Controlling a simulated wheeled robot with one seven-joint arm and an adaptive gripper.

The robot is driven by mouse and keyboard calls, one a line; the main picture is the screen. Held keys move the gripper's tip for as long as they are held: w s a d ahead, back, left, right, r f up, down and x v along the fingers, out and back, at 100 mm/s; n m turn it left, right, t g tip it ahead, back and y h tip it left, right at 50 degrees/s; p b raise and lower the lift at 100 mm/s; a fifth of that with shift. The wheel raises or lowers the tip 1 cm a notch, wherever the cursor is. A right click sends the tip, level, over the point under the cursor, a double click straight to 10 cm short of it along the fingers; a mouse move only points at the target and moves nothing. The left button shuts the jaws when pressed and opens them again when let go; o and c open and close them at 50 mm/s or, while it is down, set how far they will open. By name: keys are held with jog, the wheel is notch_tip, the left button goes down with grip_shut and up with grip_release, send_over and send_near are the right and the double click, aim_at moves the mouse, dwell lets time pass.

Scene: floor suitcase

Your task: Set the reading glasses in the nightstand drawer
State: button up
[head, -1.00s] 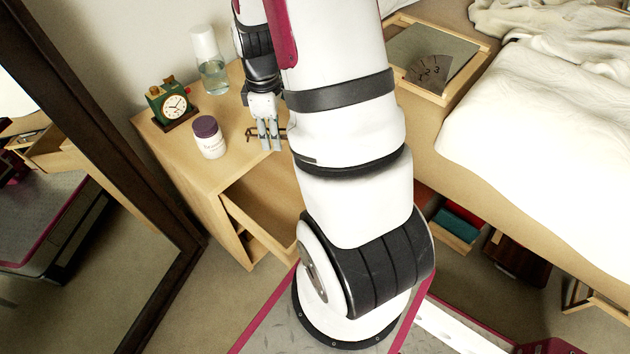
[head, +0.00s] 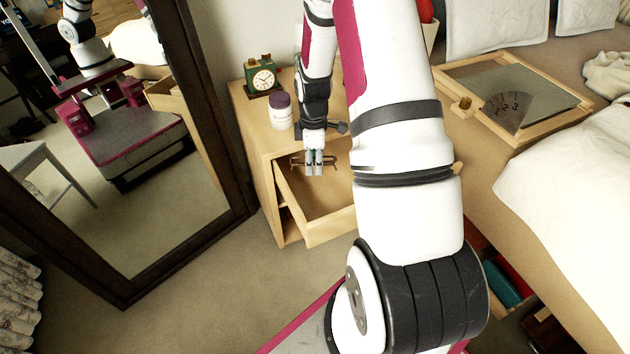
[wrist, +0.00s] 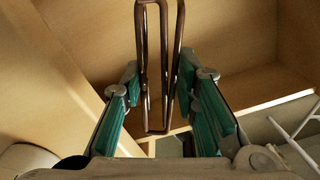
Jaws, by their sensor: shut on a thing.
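The reading glasses (head: 329,161) have a thin brown frame. My gripper (head: 314,172) is shut on them and points down over the open nightstand drawer (head: 343,224). In the wrist view the brown frame (wrist: 165,60) stands between the green finger pads of my gripper (wrist: 162,102). The drawer is pulled out, and its visible inside looks empty. The glasses appear over the rear part of its opening; their exact height above its floor I cannot tell. My arm hides the drawer's right part.
The nightstand top (head: 257,125) holds a green clock (head: 263,78) and a white jar with a dark lid (head: 281,112). A dark-framed mirror (head: 205,120) stands to the left. A bed with a wooden tray (head: 525,92) is at right.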

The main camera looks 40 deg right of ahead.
aim_at(314, 185)
notch_tip(314, 185, down, 7)
jog(key=shift+d+r+b, duration=0.1)
jog(key=shift+b, duration=0.85)
jog(key=o, duration=1)
